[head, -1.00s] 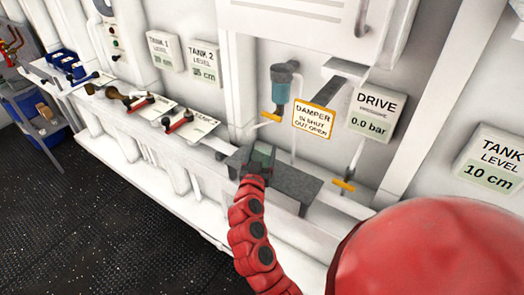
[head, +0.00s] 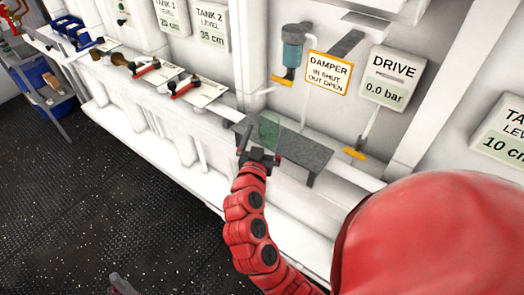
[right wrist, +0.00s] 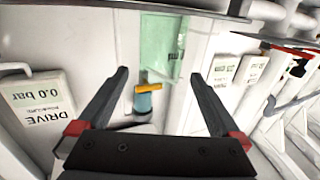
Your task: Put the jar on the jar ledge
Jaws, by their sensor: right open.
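The jar (head: 269,128) is a translucent green, upright vessel at the left part of a dark grey speckled ledge (head: 305,160) on the white wall. It also shows in the right wrist view (right wrist: 158,48), upside down there, ahead of the fingertips. My right gripper (head: 261,145) is open on the near side of the jar. In the right wrist view its fingers (right wrist: 160,76) are wide apart with nothing between the pads. A small grey and red piece at the bottom left of the head view looks like part of my left gripper (head: 119,284); its jaws cannot be made out.
A DAMPER sign (head: 328,73), a blue-grey cylinder (head: 292,55) with a yellow handle and a DRIVE gauge (head: 392,78) are above the ledge. Another yellow handle (head: 354,153) is at its right. Red-handled levers (head: 186,86) line the shelf leftward. The dark floor is clear.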

